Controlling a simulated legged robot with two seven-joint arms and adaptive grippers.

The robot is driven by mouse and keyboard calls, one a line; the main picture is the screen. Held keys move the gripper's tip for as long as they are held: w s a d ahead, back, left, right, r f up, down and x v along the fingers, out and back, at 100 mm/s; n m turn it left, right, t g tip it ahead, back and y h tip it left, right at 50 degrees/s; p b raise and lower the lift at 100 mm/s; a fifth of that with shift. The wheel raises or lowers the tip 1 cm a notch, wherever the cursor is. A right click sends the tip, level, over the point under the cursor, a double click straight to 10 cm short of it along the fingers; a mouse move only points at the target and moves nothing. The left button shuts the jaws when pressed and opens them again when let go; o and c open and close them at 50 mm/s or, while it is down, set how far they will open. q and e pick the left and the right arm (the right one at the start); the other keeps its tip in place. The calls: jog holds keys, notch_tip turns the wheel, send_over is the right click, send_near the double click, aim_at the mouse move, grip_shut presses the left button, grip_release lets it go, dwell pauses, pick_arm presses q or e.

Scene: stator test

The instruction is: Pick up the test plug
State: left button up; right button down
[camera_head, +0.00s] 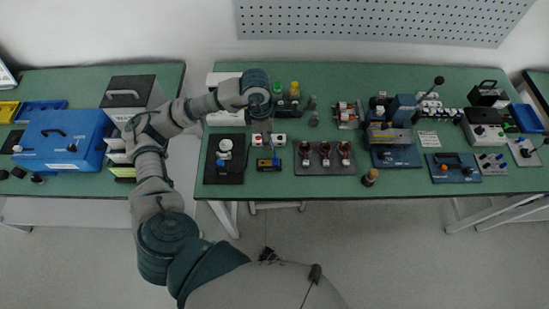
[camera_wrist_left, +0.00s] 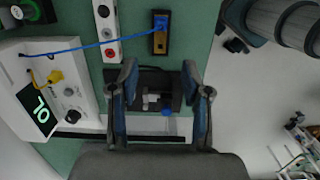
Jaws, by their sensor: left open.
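A blue plug (camera_wrist_left: 161,21), which looks like the test plug, sits at one end of a yellow and black block (camera_wrist_left: 160,43) in the left wrist view. A blue cable (camera_wrist_left: 82,48) runs from it to a white tester. In the head view the block (camera_head: 268,163) lies on the bench right of a black mat. My left gripper (camera_wrist_left: 160,100) is open, with nothing held between its fingers. In the wrist picture, the black mat with white and blue parts shows behind its fingers, and the plug is above them. In the head view my wrist hides the fingers. My right gripper is not in view.
The white tester (camera_wrist_left: 48,92) has a lit green display and a yellow plug. A red-and-white socket strip (camera_head: 268,139) lies beside the block. The black mat (camera_head: 235,173) is near the front edge. A plate with three coils (camera_head: 324,158) stands to the right.

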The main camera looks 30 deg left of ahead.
pick_arm(q)
send_over(275, 159)
jog(key=f, duration=0.4)
jog(key=shift+s+a+f, duration=0.15)
jog(key=shift+s+a, duration=0.05)
jog(key=shift+s, duration=0.15)
jog(key=f, duration=0.4)
jog(key=shift+w+d, duration=0.1)
jog(key=shift+w, duration=0.1)
jog(key=shift+a+f, duration=0.2)
jog(key=shift+f, duration=0.05)
jog(key=f, duration=0.4)
jog(key=shift+w+f, duration=0.3)
jog(key=shift+d+f, duration=0.2)
jog(key=shift+d, duration=0.35)
jog(key=shift+c, duration=0.8)
jog(key=shift+a, duration=0.1)
grip_shut()
jog(key=shift+a, duration=0.25)
jog(key=shift+d, duration=0.15)
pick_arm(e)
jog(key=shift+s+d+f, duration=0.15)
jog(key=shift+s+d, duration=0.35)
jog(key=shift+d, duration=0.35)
